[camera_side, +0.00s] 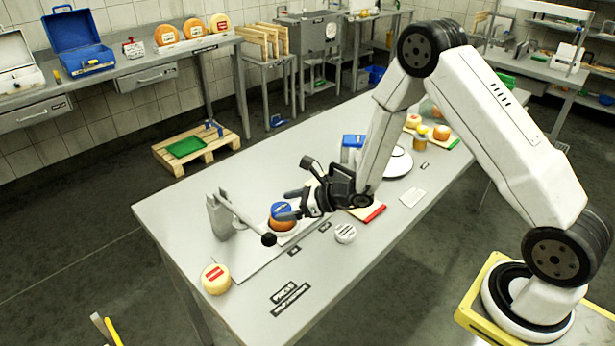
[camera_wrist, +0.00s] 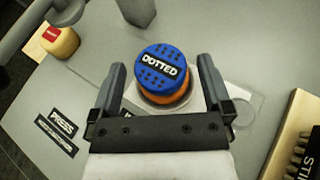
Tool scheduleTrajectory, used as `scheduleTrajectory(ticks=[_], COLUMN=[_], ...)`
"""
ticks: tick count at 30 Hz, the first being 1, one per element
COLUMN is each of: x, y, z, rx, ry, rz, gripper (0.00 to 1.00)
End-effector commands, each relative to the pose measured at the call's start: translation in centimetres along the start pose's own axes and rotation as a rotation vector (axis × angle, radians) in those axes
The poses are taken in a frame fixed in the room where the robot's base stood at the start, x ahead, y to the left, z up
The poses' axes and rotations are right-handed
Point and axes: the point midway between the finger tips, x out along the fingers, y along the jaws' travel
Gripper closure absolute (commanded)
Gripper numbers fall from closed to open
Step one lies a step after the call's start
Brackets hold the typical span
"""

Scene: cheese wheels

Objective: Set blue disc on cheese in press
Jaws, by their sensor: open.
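The blue disc (camera_wrist: 161,68), labelled DOTTED, lies on top of the orange cheese (camera_wrist: 172,97) in the wrist view. In the side view the blue disc (camera_side: 281,210) also sits on the orange cheese (camera_side: 283,224), at the press (camera_side: 222,215) with its lever arm. My gripper (camera_wrist: 158,80) is open, with one finger on either side of the disc and visible gaps between. In the side view my gripper (camera_side: 292,203) reaches in from the right, its fingers partly covering the disc. The press head (camera_wrist: 138,10) shows just beyond the disc.
A pale yellow cheese with a red label (camera_side: 216,279) stands at the table's near left corner. A white round piece (camera_side: 345,233) lies right of the press. The front of the table is mostly clear.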

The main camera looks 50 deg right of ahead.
Motion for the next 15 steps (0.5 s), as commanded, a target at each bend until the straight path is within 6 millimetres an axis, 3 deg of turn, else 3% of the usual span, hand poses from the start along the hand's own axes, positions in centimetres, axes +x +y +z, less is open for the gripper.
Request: scheduleTrajectory(ticks=[15], x=[-8.1], y=[0.0], z=[0.0], rx=[0.001], ry=[-0.001], rz=[-0.003], gripper=[0.0])
